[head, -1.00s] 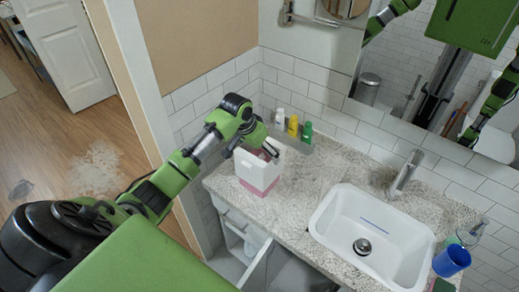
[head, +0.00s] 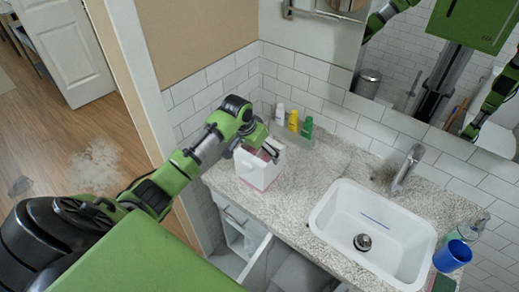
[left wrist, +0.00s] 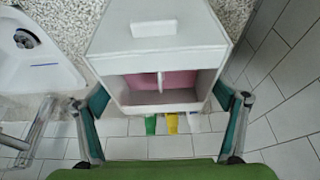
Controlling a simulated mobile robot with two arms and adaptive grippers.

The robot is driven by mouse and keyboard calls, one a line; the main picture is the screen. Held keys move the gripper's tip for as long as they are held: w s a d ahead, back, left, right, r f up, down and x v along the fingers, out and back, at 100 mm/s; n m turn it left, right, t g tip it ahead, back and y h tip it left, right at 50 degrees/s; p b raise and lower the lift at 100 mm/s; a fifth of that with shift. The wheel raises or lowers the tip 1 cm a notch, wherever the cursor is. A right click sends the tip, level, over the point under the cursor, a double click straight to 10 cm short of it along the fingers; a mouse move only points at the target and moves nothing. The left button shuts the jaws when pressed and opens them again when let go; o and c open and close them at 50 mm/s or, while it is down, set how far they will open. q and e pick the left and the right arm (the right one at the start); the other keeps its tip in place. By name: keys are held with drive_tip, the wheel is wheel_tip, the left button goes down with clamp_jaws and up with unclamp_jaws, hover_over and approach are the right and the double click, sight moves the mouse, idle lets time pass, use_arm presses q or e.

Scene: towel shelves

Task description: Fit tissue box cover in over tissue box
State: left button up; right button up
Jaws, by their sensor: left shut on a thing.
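The white tissue box cover (head: 250,168) is upright on the counter's left end, over the pink tissue box. In the left wrist view the cover (left wrist: 160,55) has an open side, through which part of the pink tissue box (left wrist: 182,82) shows inside. In the head view little pink shows near the cover's lower edge; the rest of the box is hidden. My right gripper is not in view.
A small tray with white, yellow (head: 293,122) and green (head: 307,127) bottles stands behind the cover by the tiled wall. The white sink (head: 330,205), faucet (head: 405,170) and blue cup (head: 452,256) are to the right. Counter between cover and sink is clear.

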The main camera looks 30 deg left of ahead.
sight(260, 157)
use_arm(q)
drive_tip(key=shift+f+b, duration=0.6)
drive_tip(key=shift+f, duration=1.1)
drive_tip(key=o, duration=1.4)
drive_tip(key=v, duration=1.2)
drive_tip(key=shift+d, duration=0.1)
